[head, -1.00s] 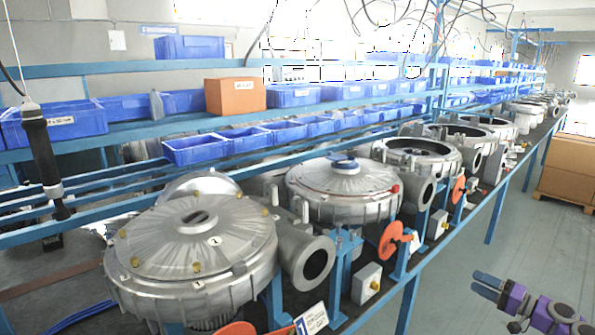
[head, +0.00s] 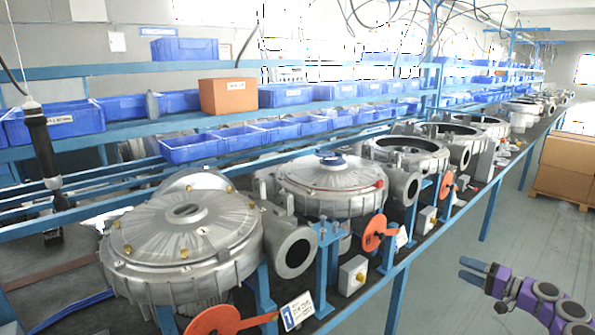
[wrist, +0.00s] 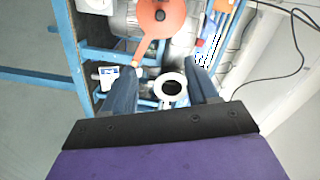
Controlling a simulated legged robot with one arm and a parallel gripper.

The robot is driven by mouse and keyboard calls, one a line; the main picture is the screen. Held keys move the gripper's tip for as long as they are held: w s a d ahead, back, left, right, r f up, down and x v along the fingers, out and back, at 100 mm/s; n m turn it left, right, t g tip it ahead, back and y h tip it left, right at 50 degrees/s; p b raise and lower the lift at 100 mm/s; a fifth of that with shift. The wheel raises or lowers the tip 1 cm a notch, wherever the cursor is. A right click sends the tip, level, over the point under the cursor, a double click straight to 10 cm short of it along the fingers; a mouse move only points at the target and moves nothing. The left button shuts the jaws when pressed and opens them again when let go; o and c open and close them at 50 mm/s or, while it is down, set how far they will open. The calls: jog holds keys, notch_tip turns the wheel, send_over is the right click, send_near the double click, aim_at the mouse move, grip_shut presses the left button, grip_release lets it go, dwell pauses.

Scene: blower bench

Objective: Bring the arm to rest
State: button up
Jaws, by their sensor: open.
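My gripper (head: 472,270) shows at the lower right of the head view, with blue fingers and a purple arm behind it. It hangs over the grey floor, to the right of the bench and apart from it. In the wrist view my gripper (wrist: 165,95) has its two blue fingers spread apart, with nothing held between them. Beyond the fingers the wrist view shows an orange disc with a handle (wrist: 160,18) and a round white part with a dark opening (wrist: 171,88).
A long blue bench (head: 397,298) carries several grey blower housings (head: 185,240). Orange discs (head: 376,232) stand along its front edge. Shelves above hold blue bins (head: 190,147) and an orange box (head: 229,96). Cardboard boxes (head: 568,165) stand at the right. The floor (head: 440,290) between is clear.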

jog(key=w+a+r+g, duration=0.2)
jog(key=a+r, duration=0.3)
jog(key=a, duration=0.5)
jog(key=w+a+r+g, duration=0.2)
jog(key=a+r+g, duration=0.15)
jog(key=a, duration=0.65)
jog(key=s+a+r+n+g+h, duration=0.1)
jog(key=s+a+r+g, duration=0.1)
jog(key=s+a, duration=0.55)
jog(key=s+a+r+n+g+h, duration=0.1)
jog(key=s+a+g, duration=0.25)
jog(key=a, duration=0.65)
jog(key=s+a+f+n+g+h, duration=0.15)
jog(key=s+a, duration=0.25)
jog(key=s, duration=0.7)
jog(key=s+a+g+h, duration=0.15)
jog(key=s+a, duration=0.35)
jog(key=s, duration=0.6)
jog(key=s+d+f+n+h, duration=0.1)
jog(key=s+d+f+h, duration=0.1)
jog(key=s, duration=0.9)
jog(key=s+d+f+n+g+h, duration=0.1)
jog(key=s+d+f+n+h, duration=0.1)
jog(key=s, duration=0.9)
notch_tip(320, 180, down, 2)
jog(key=shift+s+d+h, duration=0.15)
jog(key=shift+d+h, duration=0.3)
jog(key=shift+h, duration=0.55)
